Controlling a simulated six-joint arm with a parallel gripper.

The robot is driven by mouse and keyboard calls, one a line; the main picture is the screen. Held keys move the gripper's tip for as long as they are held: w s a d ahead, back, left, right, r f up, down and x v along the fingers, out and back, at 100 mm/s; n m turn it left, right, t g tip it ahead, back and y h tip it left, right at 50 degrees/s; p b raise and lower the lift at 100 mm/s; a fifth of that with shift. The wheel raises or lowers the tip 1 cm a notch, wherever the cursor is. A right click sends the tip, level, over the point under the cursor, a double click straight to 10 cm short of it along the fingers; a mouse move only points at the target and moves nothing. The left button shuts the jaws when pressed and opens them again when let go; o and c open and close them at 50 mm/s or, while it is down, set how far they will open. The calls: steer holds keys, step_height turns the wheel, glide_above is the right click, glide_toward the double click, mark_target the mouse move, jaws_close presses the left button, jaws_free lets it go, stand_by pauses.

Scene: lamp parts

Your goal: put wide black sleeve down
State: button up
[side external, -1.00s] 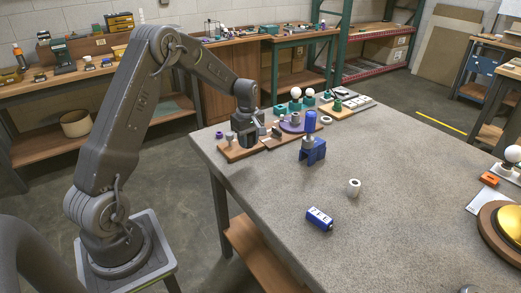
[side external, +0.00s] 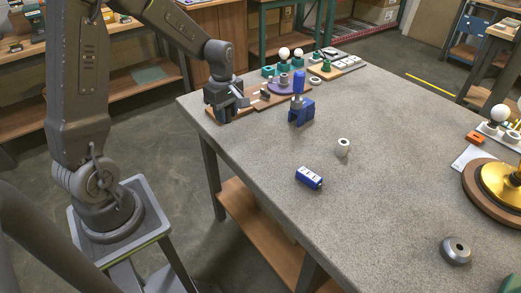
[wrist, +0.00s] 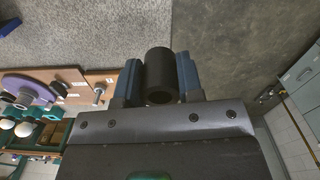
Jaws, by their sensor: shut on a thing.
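The wide black sleeve (wrist: 160,72) is a short, thick-walled dark tube. In the wrist view it sits between the two blue fingers of my gripper (wrist: 159,82), which are shut on it from both sides. Its open bore faces the camera. In the side view my gripper (side external: 236,100) is at the left end of the brown parts board (side external: 274,101), near the table's back left edge. The sleeve cannot be made out clearly there. I cannot tell whether it touches anything below.
A blue bracket with a blue cylinder (side external: 301,110) stands right of the board. The table's middle is largely clear.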

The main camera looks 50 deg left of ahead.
glide_above(262, 155)
step_height(262, 155, down, 6)
steer(key=shift+s+f, duration=0.15)
steer(key=shift+f, duration=2.05)
steer(key=shift+f, duration=0.15)
steer(key=o, duration=0.9)
